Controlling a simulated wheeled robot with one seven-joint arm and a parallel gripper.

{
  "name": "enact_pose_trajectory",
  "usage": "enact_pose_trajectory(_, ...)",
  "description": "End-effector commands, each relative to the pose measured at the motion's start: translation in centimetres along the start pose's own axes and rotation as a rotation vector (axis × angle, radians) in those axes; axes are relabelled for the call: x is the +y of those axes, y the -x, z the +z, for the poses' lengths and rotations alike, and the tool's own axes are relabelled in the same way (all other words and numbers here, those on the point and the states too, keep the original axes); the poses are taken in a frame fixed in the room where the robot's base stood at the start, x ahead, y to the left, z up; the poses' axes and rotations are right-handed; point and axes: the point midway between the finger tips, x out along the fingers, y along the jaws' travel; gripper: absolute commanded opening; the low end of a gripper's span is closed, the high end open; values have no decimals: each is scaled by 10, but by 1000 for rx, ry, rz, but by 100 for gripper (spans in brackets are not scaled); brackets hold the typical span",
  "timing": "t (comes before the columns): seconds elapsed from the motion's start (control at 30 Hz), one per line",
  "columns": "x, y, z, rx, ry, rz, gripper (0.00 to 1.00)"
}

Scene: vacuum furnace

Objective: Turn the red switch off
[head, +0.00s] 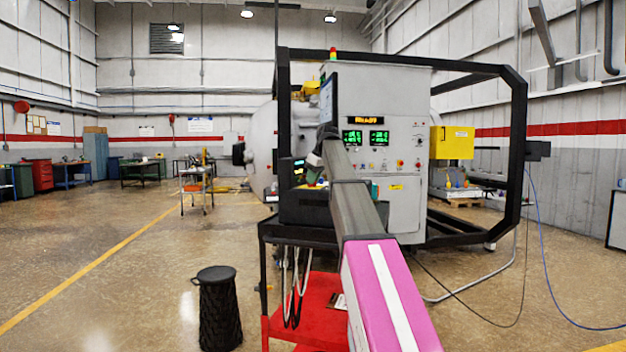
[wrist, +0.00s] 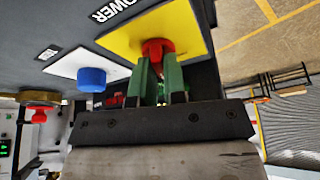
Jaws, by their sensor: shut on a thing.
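The red switch (wrist: 158,48) sits on a yellow plate (wrist: 124,42) on a dark panel in the wrist view, beside the lettering "POWER". My gripper (wrist: 158,68) has its two green fingers around the red switch and is shut on it. The fingers hide part of the switch, so I cannot tell which way it is turned. In the head view my arm reaches forward to the dark console in front of the grey furnace cabinet, and the switch cannot be made out there.
A blue button (wrist: 92,78) on a white plate is close to the fingers. Another red knob (wrist: 39,116) lies farther left. Open floor lies to the left.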

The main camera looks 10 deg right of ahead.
Motion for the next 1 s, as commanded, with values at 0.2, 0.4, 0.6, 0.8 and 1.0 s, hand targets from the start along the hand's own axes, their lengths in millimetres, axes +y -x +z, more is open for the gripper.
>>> enact_pose_trajectory(0.2,2,-2,0,-3,183,-80,0)
enact_pose_trajectory(0.4,2,-3,0,-3,352,-151,0)
enact_pose_trajectory(0.6,2,-3,0,-3,493,-209,0)
enact_pose_trajectory(0.8,2,-3,0,-3,594,-251,0)
enact_pose_trajectory(1.0,2,-3,0,-3,650,-274,0)
